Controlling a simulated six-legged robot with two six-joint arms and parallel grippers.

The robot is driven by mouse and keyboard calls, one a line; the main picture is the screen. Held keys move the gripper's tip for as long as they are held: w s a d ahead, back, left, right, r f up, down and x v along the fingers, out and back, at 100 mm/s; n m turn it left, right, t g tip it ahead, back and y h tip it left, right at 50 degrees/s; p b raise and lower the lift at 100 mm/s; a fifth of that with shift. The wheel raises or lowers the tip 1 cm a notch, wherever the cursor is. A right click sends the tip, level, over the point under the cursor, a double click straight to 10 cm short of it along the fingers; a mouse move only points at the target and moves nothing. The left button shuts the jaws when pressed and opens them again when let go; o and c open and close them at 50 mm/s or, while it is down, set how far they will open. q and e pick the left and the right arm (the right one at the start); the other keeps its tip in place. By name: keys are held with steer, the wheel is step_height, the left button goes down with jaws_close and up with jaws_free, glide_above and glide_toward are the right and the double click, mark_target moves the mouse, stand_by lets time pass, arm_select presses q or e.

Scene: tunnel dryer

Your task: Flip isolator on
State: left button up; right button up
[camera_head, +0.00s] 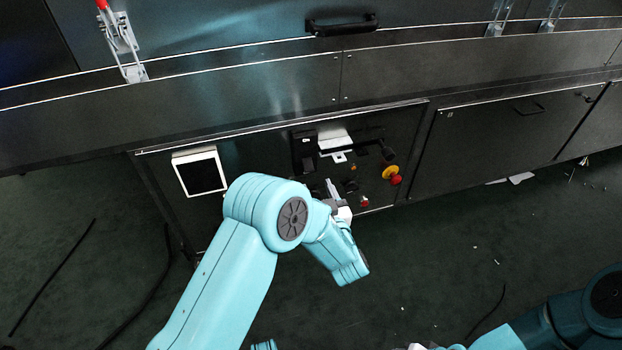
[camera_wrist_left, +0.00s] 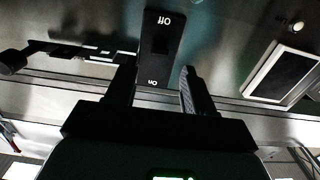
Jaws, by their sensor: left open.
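The isolator (camera_wrist_left: 160,42) is a dark upright plate in the left wrist view, marked "Off" at the top and "on" at the bottom, with both words upside down in this view. A dark recess lies between the words; the switch position is not clear. My left gripper (camera_wrist_left: 158,80) is open, with one finger on each side of the isolator's lower part. I cannot tell whether either finger touches it. In the head view my left gripper (camera_head: 335,192) is at the lower part of the control panel, partly behind my arm.
A white-framed screen (camera_head: 200,172) is left of the controls; it also shows in the left wrist view (camera_wrist_left: 281,75). A red and yellow emergency stop (camera_head: 392,175) is on the right of the panel. A red toggle clamp (camera_head: 122,40) is above left. Cables lie on the floor.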

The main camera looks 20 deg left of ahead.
mark_target(308, 165)
arm_select(q)
steer(key=b+x, duration=0.1)
steer(key=x, duration=0.5)
steer(key=shift+w+b, duration=0.15)
steer(key=shift+b, duration=0.2)
arm_select(e)
steer(key=shift+w+d+f+t, duration=0.15)
steer(key=shift+w+f+t, duration=0.15)
steer(key=shift+w+f, duration=0.7)
arm_select(q)
steer(key=shift+a, duration=0.15)
arm_select(e)
steer(key=shift+s+f, duration=0.1)
